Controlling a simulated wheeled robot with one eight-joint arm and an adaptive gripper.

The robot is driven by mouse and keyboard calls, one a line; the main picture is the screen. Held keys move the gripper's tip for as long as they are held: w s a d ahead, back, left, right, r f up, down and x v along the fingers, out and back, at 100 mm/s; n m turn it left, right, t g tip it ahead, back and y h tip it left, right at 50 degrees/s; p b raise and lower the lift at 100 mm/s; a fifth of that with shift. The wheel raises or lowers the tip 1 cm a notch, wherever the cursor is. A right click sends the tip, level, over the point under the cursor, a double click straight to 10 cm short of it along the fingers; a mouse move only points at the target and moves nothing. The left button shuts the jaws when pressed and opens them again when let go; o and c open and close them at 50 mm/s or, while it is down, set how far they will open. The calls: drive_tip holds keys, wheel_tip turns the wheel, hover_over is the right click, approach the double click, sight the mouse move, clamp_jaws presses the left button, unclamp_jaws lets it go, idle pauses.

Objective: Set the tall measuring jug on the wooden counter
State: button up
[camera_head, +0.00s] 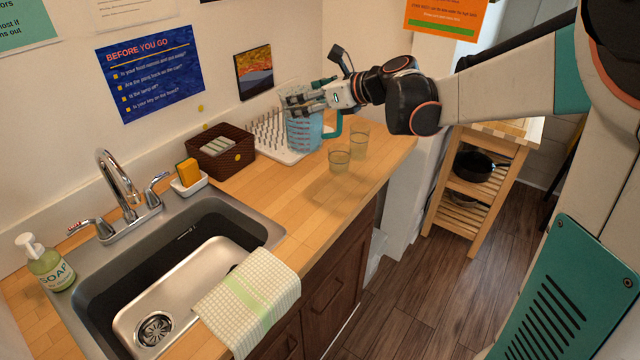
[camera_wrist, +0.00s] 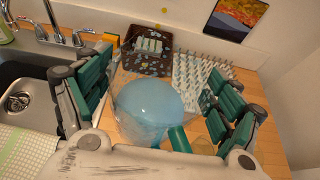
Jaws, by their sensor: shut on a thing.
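The wooden counter (camera_head: 285,196) has bare wood in front of the rack.
The white peg drying rack (camera_head: 268,130) stands against the wall, beside a brown basket (camera_head: 222,150). Two clear glasses (camera_head: 339,160) (camera_head: 359,143) stand close to the jug's right. The sink (camera_head: 180,270) and a checked towel (camera_head: 247,298) lie to the left and front.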

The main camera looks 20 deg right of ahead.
wheel_tip(320, 180, down, 19)
drive_tip(key=b, duration=0.6)
drive_tip(key=shift+f+b, duration=0.15)
drive_tip(key=shift+b, duration=0.15)
drive_tip(key=o, duration=1.4)
drive_tip(key=shift+o, duration=0.7)
drive_tip(key=p+v, duration=0.3)
drive_tip(key=v, duration=0.9)
